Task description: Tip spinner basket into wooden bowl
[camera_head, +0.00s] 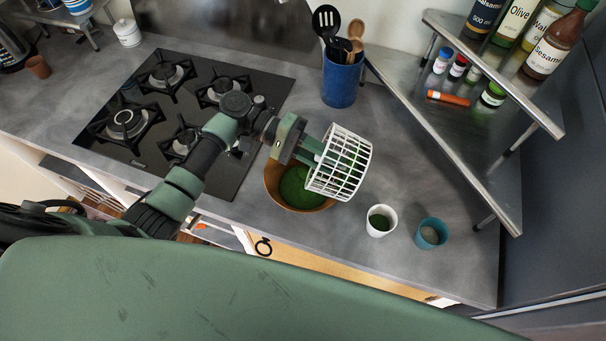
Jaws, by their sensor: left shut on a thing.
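A white slatted spinner basket (341,164) is held tilted on its side above the counter. My left gripper (313,154) is shut on the basket at its left side; the exact grip point is partly hidden. The brown wooden bowl (272,182) stands on the counter below and to the left of the basket, partly covered by the gripper and basket. Green contents (298,188) lie in the bowl. Some green shows through the basket's slats, but I cannot tell whether it is inside or behind. My right gripper is not in view.
A black gas hob (255,88) lies to the left. A blue utensil holder (340,82) and a metal corner shelf (440,125) with bottles stand behind.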

